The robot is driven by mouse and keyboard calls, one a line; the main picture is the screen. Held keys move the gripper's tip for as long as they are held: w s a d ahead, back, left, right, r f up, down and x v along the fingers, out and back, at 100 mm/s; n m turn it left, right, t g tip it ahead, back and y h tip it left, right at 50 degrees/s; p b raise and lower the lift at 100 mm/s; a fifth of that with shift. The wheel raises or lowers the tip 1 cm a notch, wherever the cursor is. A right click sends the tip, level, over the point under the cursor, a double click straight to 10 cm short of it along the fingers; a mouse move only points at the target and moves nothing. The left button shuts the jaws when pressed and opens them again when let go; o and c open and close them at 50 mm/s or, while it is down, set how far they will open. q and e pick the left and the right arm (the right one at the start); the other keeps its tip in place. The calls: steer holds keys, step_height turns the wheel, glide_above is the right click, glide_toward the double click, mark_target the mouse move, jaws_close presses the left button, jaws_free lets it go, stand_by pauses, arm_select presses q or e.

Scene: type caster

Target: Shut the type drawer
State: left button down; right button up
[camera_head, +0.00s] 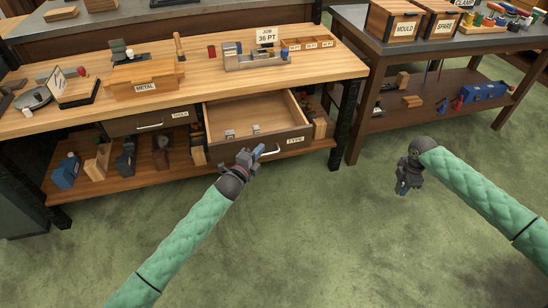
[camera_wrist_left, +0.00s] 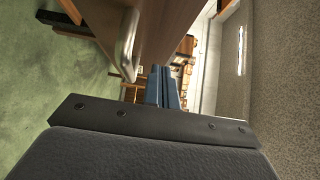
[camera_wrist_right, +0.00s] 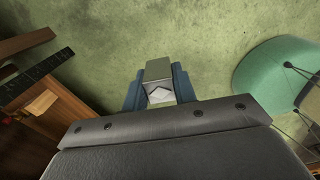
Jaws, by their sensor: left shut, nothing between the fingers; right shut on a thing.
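The type drawer (camera_head: 292,146) is pulled open from the bench front, with a TYPE label on its front. Two small grey metal pieces (camera_head: 256,129) lie inside it. Its metal handle (camera_head: 274,152) is partly behind my left gripper (camera_head: 257,153), which is shut and empty close by the drawer front. In the left wrist view the handle (camera_wrist_left: 128,45) lies up and left of the shut blue fingers (camera_wrist_left: 163,88); I see no grip on it. My right gripper (camera_head: 404,188) is shut on a metal block (camera_wrist_right: 160,88) with a diamond-marked face, over open floor.
Another drawer (camera_head: 151,124) to the left is shut. The bench top (camera_head: 215,93) carries a METAL box (camera_head: 147,77) and a JOB 36 PT holder (camera_head: 256,60). A side table (camera_head: 447,44) stands at the right. The green floor in front is clear.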

arm_select(q)
steer(key=shift+w+a, duration=0.2)
steer(key=shift+w, duration=0.4)
steer(key=shift+w+a, duration=0.15)
steer(key=shift+w, duration=0.4)
arm_select(e)
steer(key=shift+r, duration=0.3)
arm_select(q)
steer(key=shift+w, duration=0.1)
